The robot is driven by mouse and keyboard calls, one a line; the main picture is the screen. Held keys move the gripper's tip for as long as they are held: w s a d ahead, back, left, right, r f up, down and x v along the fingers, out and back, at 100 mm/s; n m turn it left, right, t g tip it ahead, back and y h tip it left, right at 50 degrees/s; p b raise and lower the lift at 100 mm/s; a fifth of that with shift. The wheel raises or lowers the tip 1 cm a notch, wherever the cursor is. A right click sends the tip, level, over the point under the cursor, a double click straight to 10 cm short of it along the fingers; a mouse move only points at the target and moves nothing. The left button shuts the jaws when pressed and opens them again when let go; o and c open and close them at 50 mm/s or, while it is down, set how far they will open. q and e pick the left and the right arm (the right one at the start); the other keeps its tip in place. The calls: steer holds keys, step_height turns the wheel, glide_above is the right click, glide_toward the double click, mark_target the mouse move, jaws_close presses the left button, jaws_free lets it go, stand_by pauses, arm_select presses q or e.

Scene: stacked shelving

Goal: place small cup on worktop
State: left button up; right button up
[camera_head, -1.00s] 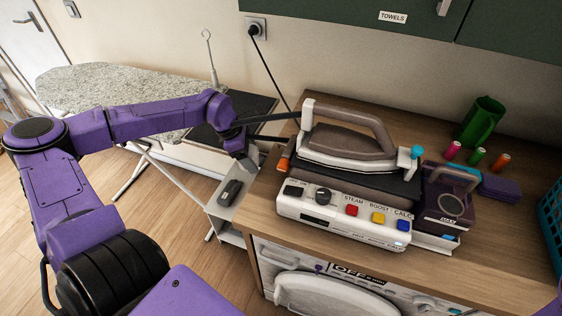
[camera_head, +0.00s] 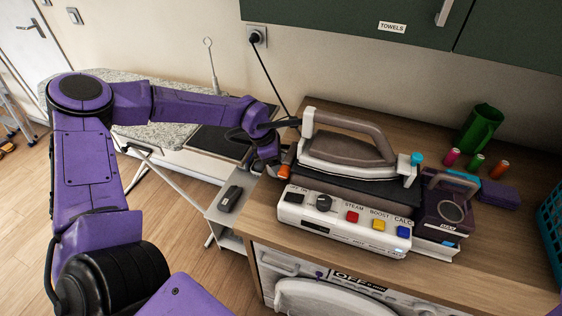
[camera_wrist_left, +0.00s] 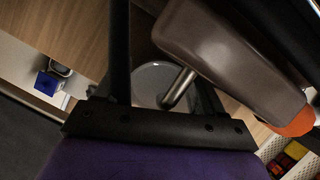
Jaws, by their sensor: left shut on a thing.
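My left gripper (camera_head: 284,126) is at the left end of the worktop (camera_head: 480,262), close beside the iron (camera_head: 345,146). In the left wrist view, a round grey rim, which looks like the small cup (camera_wrist_left: 148,84), shows between the dark fingers (camera_wrist_left: 165,80). A short metal bar crosses in front of it. The gripper is shut on this cup. In the head view the cup is hidden. I cannot tell whether it touches the worktop. My right gripper is not in view.
The iron sits on its white steam station (camera_head: 340,226). To the right are a purple boxy device (camera_head: 447,211), several thread spools, a green jug (camera_head: 481,128) and a blue basket (camera_head: 552,225). The ironing board (camera_head: 170,135) stands left. Worktop behind the iron is clear.

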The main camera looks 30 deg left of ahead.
arm_select(q)
steer(key=o, duration=0.8)
steer(key=shift+f, duration=0.15)
steer(key=shift+c, duration=0.2)
steer(key=v, duration=1.2)
steer(key=shift+r+b, duration=0.2)
steer(key=shift+b, duration=0.15)
steer(key=shift+d, duration=0.1)
